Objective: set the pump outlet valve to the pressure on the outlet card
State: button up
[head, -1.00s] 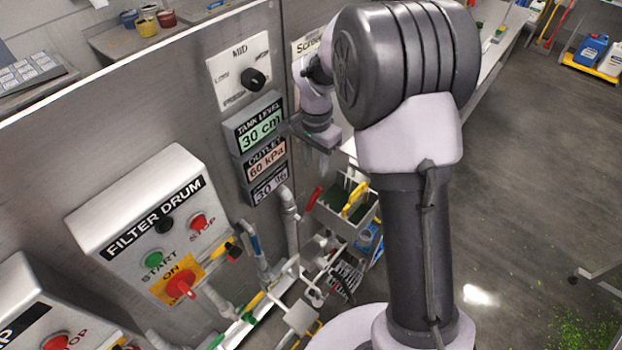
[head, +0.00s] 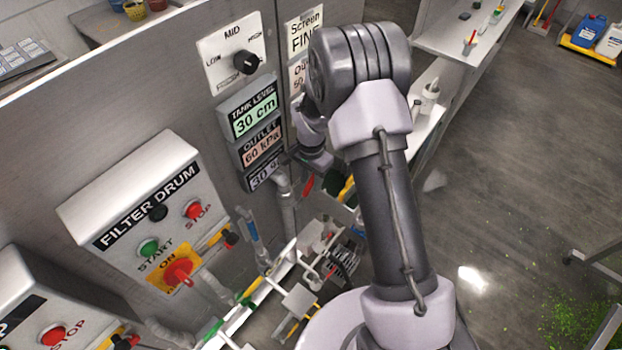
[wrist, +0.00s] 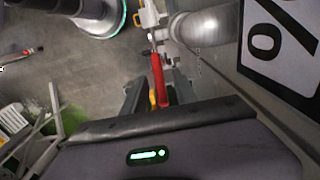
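The outlet card (head: 298,74) is on the panel under the "Screen FINE" card, partly hidden by my arm; its number seems to begin with 5, but I cannot read it fully. The outlet display (head: 263,153) reads 60 kPa. A red lever handle (wrist: 158,80) on a pale pipe fitting (wrist: 186,32), likely the outlet valve, shows in the wrist view; a red handle also shows in the head view (head: 306,184). My gripper (wrist: 158,92) has its dark fingers apart, with the red handle showing between them; I cannot tell whether they touch it.
The tank level display (head: 254,119) reads 30 cm. A LOW-MID-HIGH knob (head: 247,63) is above it. The filter drum box (head: 130,205), with start and stop buttons and a red switch, is at left. Pipes (head: 284,205) and a white frame are below. Open floor lies at right.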

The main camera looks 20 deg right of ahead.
grip_shut()
dwell(1.4)
